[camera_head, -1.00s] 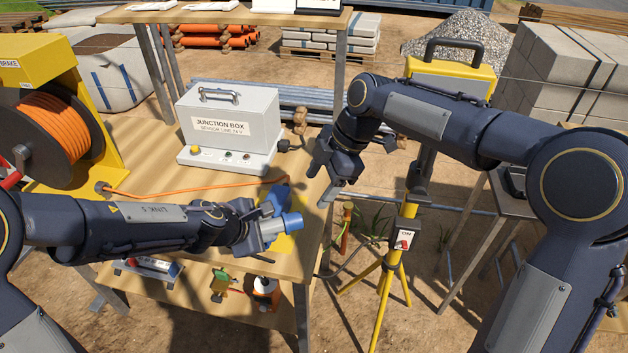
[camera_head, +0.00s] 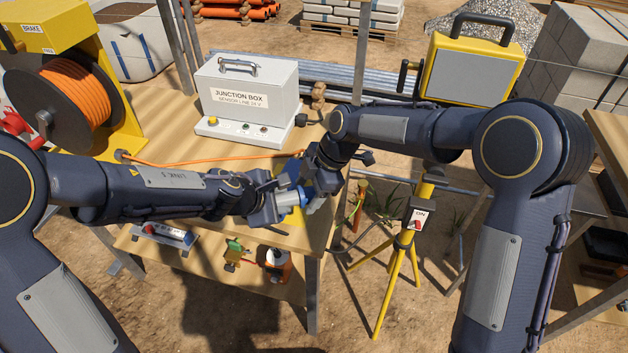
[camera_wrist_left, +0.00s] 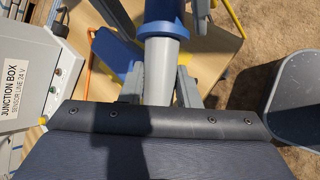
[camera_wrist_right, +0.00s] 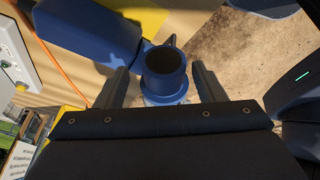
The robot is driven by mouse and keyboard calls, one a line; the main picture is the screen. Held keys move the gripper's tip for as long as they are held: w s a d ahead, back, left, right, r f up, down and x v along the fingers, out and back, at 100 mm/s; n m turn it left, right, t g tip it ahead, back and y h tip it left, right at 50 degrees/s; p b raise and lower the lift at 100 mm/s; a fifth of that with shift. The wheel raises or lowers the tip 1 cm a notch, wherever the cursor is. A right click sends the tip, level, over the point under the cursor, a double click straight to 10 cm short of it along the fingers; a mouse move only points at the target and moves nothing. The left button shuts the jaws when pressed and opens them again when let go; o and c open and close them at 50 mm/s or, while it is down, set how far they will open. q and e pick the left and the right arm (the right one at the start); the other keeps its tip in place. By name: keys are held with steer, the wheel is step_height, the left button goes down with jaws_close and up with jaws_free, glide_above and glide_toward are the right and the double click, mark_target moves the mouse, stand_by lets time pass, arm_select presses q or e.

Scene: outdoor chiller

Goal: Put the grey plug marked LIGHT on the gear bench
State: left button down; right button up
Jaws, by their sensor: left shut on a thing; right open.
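A grey cylindrical plug (camera_wrist_left: 158,70) with a blue collar and blue end is between my left gripper's fingers; no LIGHT marking is readable. In the head view my left gripper (camera_head: 279,203) is shut on it above the near right corner of the wooden bench. The plug's hollow blue end (camera_wrist_right: 165,72) faces the right wrist camera. My right gripper (camera_wrist_right: 161,85) is open, with a finger on each side of that end and gaps visible. In the head view the right gripper (camera_head: 316,192) is close against the left one. I cannot tell which surface is the gear bench.
A junction box (camera_head: 240,100) and orange cable reel (camera_head: 75,105) stand on the wooden bench (camera_head: 180,152). A blue flap (camera_wrist_right: 85,30) is close by the plug. A yellow tripod (camera_head: 424,190) with an ON switch stands right. Another wooden table (camera_head: 608,135) is at the right edge.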

steer(key=shift+f, duration=0.1)
steer(key=shift+c, duration=0.4)
steer(key=c, duration=0.7)
arm_select(q)
steer(key=c, duration=1)
jaws_free()
arm_select(e)
steer(key=shift+c, duration=0.6)
